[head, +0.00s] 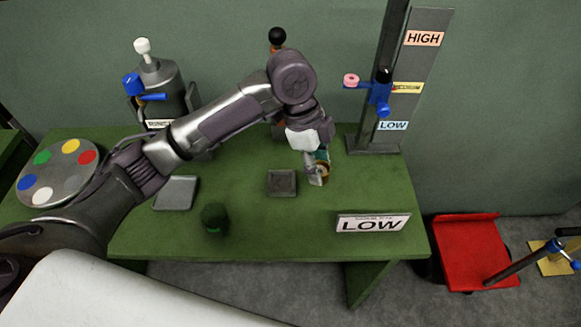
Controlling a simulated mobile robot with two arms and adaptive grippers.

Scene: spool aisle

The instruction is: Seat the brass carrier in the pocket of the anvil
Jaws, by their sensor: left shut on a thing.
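My left gripper (315,172) points down over the green table, right of its middle. It is shut on a small brass-coloured piece, the brass carrier (325,170), which shows partly between and beside the fingers with a teal part near it. The fingers hide much of the carrier. A small square dark grey block with a recessed top, which looks like the anvil with its pocket (282,183), sits on the table just left of the gripper. The carrier is apart from it. My right gripper is not in view.
A grey plate (176,193), a dark green knob (214,217) and a LOW sign (371,223) are on the table (260,230). A disc with coloured spots (58,172) is at left. A post with HIGH and LOW labels (385,100) rises at back right. A red tray (466,250) is beyond the table.

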